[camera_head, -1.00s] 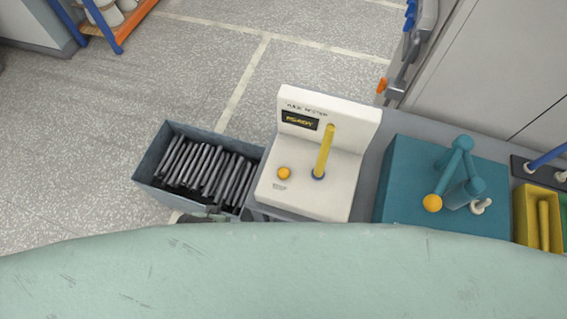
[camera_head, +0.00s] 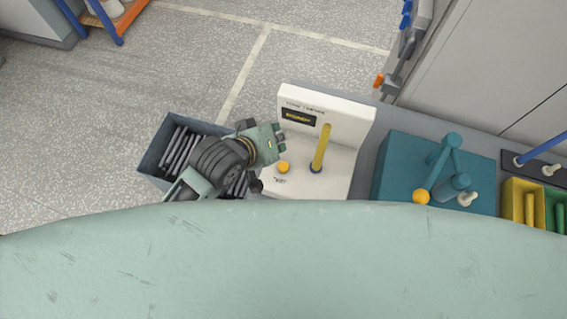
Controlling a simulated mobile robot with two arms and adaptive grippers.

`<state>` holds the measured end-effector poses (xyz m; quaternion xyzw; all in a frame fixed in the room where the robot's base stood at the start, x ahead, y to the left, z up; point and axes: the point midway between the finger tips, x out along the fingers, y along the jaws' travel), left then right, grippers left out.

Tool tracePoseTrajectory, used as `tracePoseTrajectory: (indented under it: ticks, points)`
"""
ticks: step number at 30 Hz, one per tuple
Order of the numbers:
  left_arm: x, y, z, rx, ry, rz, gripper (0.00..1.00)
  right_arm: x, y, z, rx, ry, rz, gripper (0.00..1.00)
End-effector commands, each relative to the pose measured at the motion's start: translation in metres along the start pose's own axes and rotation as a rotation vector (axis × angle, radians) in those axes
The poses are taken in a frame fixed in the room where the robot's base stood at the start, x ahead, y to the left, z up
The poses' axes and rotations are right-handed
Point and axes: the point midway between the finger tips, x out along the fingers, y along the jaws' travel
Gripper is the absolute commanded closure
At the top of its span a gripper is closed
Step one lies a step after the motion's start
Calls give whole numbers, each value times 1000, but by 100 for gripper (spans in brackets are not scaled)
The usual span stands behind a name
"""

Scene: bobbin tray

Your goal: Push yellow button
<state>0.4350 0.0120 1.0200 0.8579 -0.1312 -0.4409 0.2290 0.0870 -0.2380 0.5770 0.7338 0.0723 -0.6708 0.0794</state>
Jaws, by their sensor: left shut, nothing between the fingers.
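The yellow button (camera_head: 284,167) is a small round orange-yellow knob on the flat base of a white machine (camera_head: 335,127). A yellow rod (camera_head: 320,148) stands on the same base to the right of the button. My left gripper (camera_head: 283,140) is shut and empty. In the picture its fingertips are just above the button, over the left part of the machine; I cannot tell how high they are. The button is in plain view below the fingers. My right gripper is not in view.
A grey bin (camera_head: 152,168) with dark flat pieces stands left of the machine, partly under my left arm. A teal block (camera_head: 397,160) with a lever and orange ball is on the right, beside yellow (camera_head: 509,197) and green bins. My pale green body fills the bottom.

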Motion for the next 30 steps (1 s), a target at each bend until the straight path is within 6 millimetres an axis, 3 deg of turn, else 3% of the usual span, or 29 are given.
tracePoseTrajectory:
  ticks: [11, 23, 30]
  points:
    - [12, -10, 9, 1, 0, -1, 100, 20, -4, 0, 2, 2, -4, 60]
    - [48, -36, 34, 2, 1, -1, 100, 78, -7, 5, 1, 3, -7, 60]
    - [60, -45, 44, 0, 0, -2, 100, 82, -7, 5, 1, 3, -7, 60]
